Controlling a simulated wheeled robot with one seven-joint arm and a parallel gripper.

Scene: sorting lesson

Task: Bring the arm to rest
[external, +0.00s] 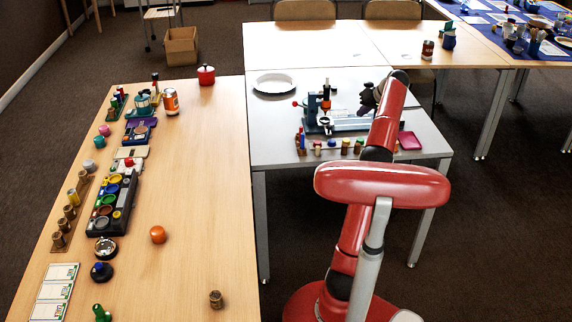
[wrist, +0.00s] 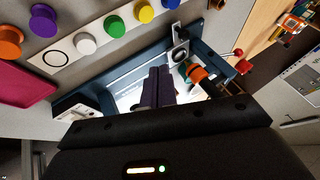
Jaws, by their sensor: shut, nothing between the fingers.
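My gripper (external: 368,97) is over the grey table (external: 420,132), at the right of a small bench machine with an orange and black upright part (external: 326,98). My red arm reaches up to it from the lower right. In the wrist view the dark fingers of my gripper (wrist: 158,76) are together with nothing between them. Behind the fingers is the machine's blue-grey frame (wrist: 112,78), with its orange part (wrist: 197,73) to the right. I cannot tell how far the fingertips are above the frame.
Several coloured knobs, among them a green one (wrist: 114,26), stand along a strip beside the machine. A pink tray (external: 409,140) lies at the table's right. A white plate (external: 274,83) lies at the back left. The wooden table (external: 200,215) at left holds jars, tins and sorting trays.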

